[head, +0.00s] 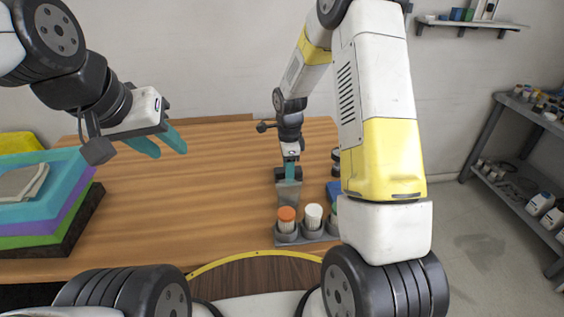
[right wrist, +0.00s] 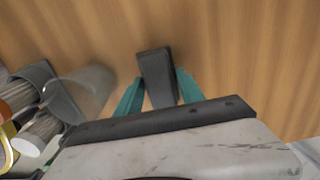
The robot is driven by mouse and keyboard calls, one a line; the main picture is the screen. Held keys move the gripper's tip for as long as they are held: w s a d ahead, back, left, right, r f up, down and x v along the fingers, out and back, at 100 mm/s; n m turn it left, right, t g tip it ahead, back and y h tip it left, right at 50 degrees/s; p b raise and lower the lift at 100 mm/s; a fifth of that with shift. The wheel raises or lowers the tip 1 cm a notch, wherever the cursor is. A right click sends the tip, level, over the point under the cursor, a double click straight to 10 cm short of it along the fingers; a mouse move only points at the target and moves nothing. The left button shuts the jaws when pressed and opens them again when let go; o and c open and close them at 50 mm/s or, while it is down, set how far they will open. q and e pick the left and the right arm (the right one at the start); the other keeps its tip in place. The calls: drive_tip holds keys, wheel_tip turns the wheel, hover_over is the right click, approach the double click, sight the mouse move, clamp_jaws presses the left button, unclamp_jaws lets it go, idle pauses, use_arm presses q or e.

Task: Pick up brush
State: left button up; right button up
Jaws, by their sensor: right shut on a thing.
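The brush (right wrist: 156,72) shows in the right wrist view as a dark grey, blocky piece between the two teal fingers. My right gripper (right wrist: 158,88) is shut on it, just over the wooden table. In the head view my right gripper (head: 291,173) points down near the table's right part, with dark parts of the brush beside its fingers; bristles cannot be made out. My left gripper (head: 171,150) is open and empty, with its teal fingers apart, in the air over the left part of the table.
A translucent cup (head: 289,194) stands just in front of my right gripper. Coloured trays (head: 62,210) are stacked at left. The table's middle (head: 205,190) is clear.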

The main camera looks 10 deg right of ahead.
drive_tip(key=shift+c, duration=0.8)
drive_tip(key=shift+r, duration=0.15)
drive_tip(key=shift+r, duration=0.55)
wheel_tip(320, 180, up, 2)
drive_tip(key=shift+w+r, duration=0.1)
drive_tip(key=s+a, duration=0.1)
drive_tip(key=a, duration=0.4)
drive_tip(key=s+a+r, duration=0.1)
drive_tip(key=s+a, duration=0.1)
drive_tip(key=a, duration=0.3)
drive_tip(key=s+a, duration=0.1)
drive_tip(key=a, duration=0.4)
drive_tip(key=shift+s+a+r, duration=0.2)
drive_tip(key=shift+s+r, duration=0.05)
drive_tip(key=shift+s, duration=0.15)
